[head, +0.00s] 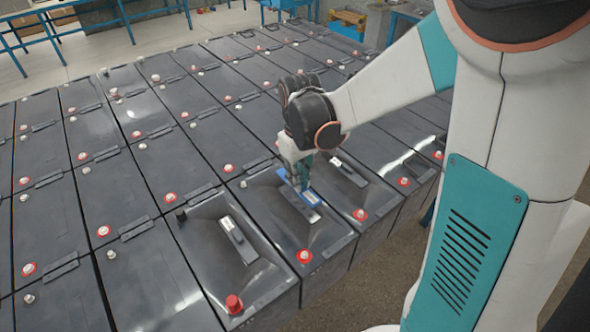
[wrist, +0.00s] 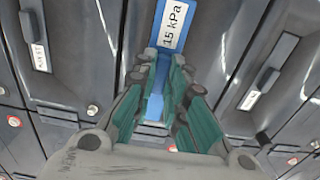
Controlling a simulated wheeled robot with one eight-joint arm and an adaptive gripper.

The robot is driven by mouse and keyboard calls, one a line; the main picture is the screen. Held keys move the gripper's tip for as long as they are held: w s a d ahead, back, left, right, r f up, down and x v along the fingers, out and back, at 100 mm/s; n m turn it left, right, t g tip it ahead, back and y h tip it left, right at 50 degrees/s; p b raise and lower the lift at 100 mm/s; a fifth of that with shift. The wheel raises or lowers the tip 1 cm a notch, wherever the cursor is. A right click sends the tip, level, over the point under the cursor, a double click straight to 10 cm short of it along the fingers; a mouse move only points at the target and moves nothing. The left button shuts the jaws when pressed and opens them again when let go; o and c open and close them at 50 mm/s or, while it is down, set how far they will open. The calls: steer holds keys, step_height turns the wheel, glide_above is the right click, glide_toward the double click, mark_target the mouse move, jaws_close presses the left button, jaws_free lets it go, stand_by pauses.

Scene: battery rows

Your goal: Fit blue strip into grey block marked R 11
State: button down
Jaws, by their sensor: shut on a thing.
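The blue strip (wrist: 177,12), with a white label reading "15 kPa", is between the teal fingers of my gripper (wrist: 155,95) in the wrist view. In the head view the blue strip (head: 284,174) is at my gripper (head: 301,176), low over the middle front battery. My gripper is shut on it. A grey block (head: 316,214) shows under the strip's near end; whether they touch I cannot tell. Other grey blocks with white labels sit on the batteries to the left (head: 240,243) and right (head: 350,175). Their label text is too small to read surely.
Rows of dark batteries (head: 165,165) with red-ringed terminals fill the area around my gripper. A raised red cap (head: 234,303) stands on the front left battery. Blue-framed tables (head: 95,20) stand at the back. Bare floor (head: 372,275) lies in front to the right.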

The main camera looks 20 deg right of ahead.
steer(key=shift+f+b, duration=1.5)
steer(key=shift+f, duration=0.8)
steer(key=shift+s+f+b, duration=0.1)
steer(key=shift+f+b, duration=0.75)
steer(key=shift+b, duration=0.15)
stand_by(1.1)
steer(key=c, duration=1.1)
jaws_free()
steer(key=shift+o, duration=0.2)
steer(key=shift+r, duration=0.1)
steer(key=shift+r+p, duration=2.5)
steer(key=shift+r, duration=0.95)
